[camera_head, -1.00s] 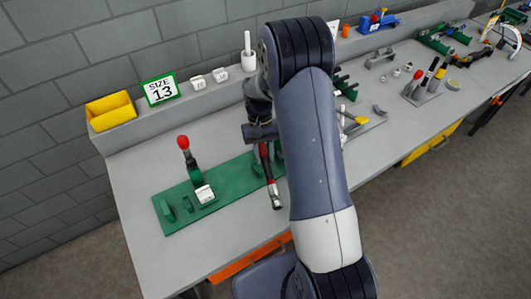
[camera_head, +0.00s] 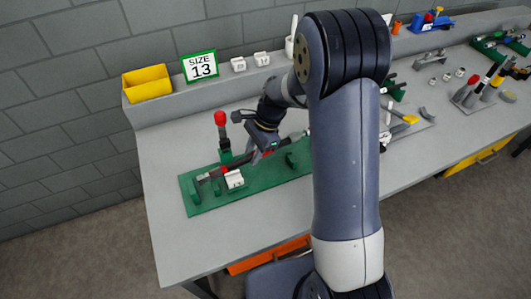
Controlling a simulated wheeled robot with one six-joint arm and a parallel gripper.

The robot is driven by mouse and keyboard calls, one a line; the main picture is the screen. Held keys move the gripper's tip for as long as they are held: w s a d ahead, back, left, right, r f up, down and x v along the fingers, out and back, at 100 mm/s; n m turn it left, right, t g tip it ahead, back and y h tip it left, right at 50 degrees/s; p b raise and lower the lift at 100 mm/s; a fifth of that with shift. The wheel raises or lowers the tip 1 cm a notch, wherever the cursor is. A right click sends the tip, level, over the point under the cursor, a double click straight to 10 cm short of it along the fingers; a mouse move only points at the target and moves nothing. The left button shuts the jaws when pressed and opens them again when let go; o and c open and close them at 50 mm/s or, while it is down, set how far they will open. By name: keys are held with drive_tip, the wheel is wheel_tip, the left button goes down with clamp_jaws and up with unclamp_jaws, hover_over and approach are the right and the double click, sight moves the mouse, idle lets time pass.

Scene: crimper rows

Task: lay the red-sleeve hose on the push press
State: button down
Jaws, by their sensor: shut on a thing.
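The push press is a long green base (camera_head: 208,204) on the bench, with an upright lever topped by a red knob (camera_head: 220,118) and green uprights. A white block (camera_head: 234,179) sits on its front part. My gripper (camera_head: 257,157) is over the middle of the base, shut on the red-sleeve hose (camera_head: 224,169). The hose runs roughly along the base, its left end near the left uprights. My wrist hides part of the hose and my arm covers the base's right end. I cannot tell whether the hose touches the press.
A back ledge holds a yellow bin (camera_head: 147,85), a "SIZE 13" sign (camera_head: 200,66) and small white blocks (camera_head: 238,64). Right of my arm lie tools and other stations, including a blue one (camera_head: 432,22). The bench's front left (camera_head: 180,250) is clear.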

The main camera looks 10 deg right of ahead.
drive_tip(key=shift+a+m, duration=0.5)
drive_tip(key=shift+m, duration=0.1)
drive_tip(key=shift+f, duration=0.1)
drive_tip(key=shift+f+b, duration=2.2)
drive_tip(key=shift+f, duration=1)
drive_tip(key=shift+s+f, duration=0.15)
drive_tip(key=shift+f, duration=0.25)
drive_tip(key=c, duration=1.1)
unclamp_jaws()
drive_tip(key=shift+o, duration=0.2)
drive_tip(key=shift+d, duration=0.1)
drive_tip(key=v, duration=1)
drive_tip(key=shift+d+r+b, duration=0.25)
drive_tip(key=shift+r+b, duration=0.1)
